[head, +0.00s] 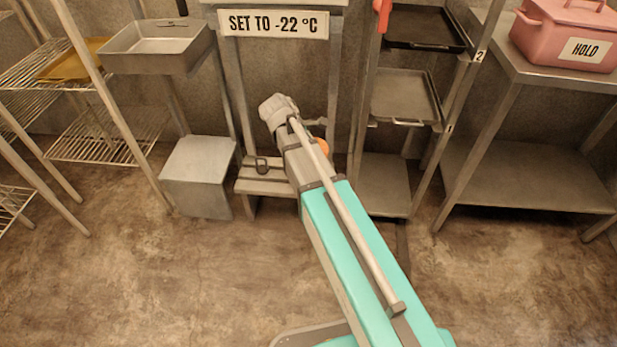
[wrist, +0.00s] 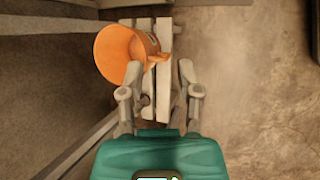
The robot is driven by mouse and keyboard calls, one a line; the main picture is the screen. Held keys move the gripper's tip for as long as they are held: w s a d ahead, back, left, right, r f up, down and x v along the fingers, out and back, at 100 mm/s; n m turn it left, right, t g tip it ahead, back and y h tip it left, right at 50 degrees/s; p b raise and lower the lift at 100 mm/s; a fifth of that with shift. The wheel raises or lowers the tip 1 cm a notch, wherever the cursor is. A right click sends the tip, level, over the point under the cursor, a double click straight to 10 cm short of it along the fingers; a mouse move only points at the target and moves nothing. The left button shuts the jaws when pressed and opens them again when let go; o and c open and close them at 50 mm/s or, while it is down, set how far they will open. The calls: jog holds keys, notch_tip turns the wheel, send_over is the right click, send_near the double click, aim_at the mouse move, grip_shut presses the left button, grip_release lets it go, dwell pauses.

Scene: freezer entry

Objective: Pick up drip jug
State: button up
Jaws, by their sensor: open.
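The drip jug is orange. In the wrist view the drip jug (wrist: 118,52) shows its open mouth at upper left, with its handle side toward the right. My gripper (wrist: 160,70) is open. Its left fingertip overlaps the jug's lower right edge in the picture, and its right fingertip is clear of the jug. The handle appears between the fingertips; I cannot tell whether anything touches. In the head view only a small orange part of the jug (head: 322,147) shows beside my arm, which hides the rest and the gripper's fingers.
A low slatted step (head: 262,188) stands below the "SET TO -22 °C" sign (head: 273,23). A grey box (head: 199,178) stands to its left and a tray rack (head: 405,97) to its right. A pink "HOLD" container (head: 562,35) sits on a bench at right. The front floor is clear.

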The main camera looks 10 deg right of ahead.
jog(key=w+a+f+n+h+b, duration=0.1)
jog(key=w+f+n+b, duration=0.2)
jog(key=f+b, duration=0.3)
jog(key=w+a+f+n+t+h+b, duration=0.1)
jog(key=w+a+f+n+b, duration=0.1)
jog(key=f+b, duration=0.4)
jog(key=shift+w+n+b, duration=0.65)
jog(key=shift+w+n, duration=0.15)
jog(key=shift+w, duration=0.55)
jog(key=shift+d+f, duration=0.1)
jog(key=b+x, duration=0.6)
jog(key=x, duration=0.2)
jog(key=shift+w+d, duration=0.2)
jog(key=b+x, duration=0.2)
jog(key=x, duration=0.1)
jog(key=shift+w+a+f+b, duration=0.15)
jog(key=shift+a+f+b, duration=0.05)
jog(key=shift+b, duration=0.1)
jog(key=shift+b+x, duration=0.7)
jog(key=shift+x, duration=0.35)
